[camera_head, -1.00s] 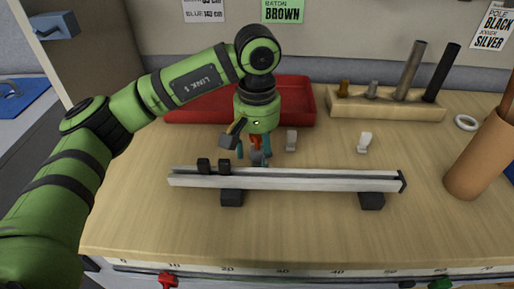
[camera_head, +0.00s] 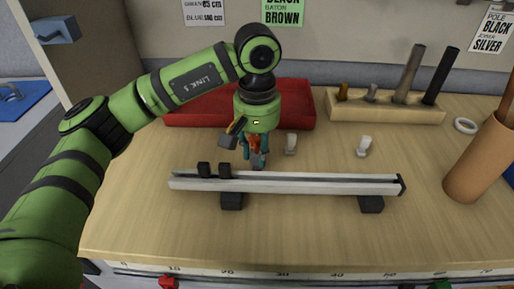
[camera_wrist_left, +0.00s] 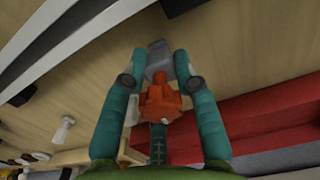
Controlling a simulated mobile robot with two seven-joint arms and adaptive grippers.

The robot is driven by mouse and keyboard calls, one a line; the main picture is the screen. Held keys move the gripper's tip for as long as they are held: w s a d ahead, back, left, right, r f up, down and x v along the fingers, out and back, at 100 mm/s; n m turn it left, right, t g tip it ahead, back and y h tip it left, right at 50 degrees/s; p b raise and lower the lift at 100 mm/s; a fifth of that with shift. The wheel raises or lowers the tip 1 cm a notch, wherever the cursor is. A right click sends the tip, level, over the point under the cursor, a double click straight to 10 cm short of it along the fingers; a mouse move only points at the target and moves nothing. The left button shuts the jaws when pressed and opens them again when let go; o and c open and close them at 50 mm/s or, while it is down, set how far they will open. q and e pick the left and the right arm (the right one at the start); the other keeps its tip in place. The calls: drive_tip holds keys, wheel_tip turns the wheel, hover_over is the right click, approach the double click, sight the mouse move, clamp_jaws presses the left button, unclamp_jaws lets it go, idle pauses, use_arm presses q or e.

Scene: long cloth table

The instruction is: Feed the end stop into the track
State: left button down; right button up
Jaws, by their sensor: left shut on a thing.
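The track (camera_head: 300,185) is a long pale rail with a dark slot, lying on two black blocks. Its right end has a black cap (camera_head: 401,185). Two black pieces (camera_head: 204,169) (camera_head: 225,171) sit on it near its left end. My left gripper (camera_head: 257,157), with teal fingers, points down just behind the track. It is shut on a small grey piece (camera_wrist_left: 159,60), which I take to be the end stop; it also shows in the head view (camera_head: 258,162). Whether the piece touches the table is unclear. My right gripper is not in view.
Two small pale pieces (camera_head: 291,144) (camera_head: 363,147) stand behind the track. A red tray (camera_head: 185,112), a wooden holder (camera_head: 385,106) with upright rods, a white ring (camera_head: 465,125) and a brown cylinder (camera_head: 478,160) stand around. The table front is clear.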

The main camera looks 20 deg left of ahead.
sight(257, 137)
use_arm(q)
drive_tip(key=shift+r, duration=0.1)
drive_tip(key=shift+r+p, duration=0.85)
drive_tip(key=shift+r, duration=0.4)
drive_tip(key=shift+r+p, duration=1.35)
drive_tip(key=shift+r, duration=0.85)
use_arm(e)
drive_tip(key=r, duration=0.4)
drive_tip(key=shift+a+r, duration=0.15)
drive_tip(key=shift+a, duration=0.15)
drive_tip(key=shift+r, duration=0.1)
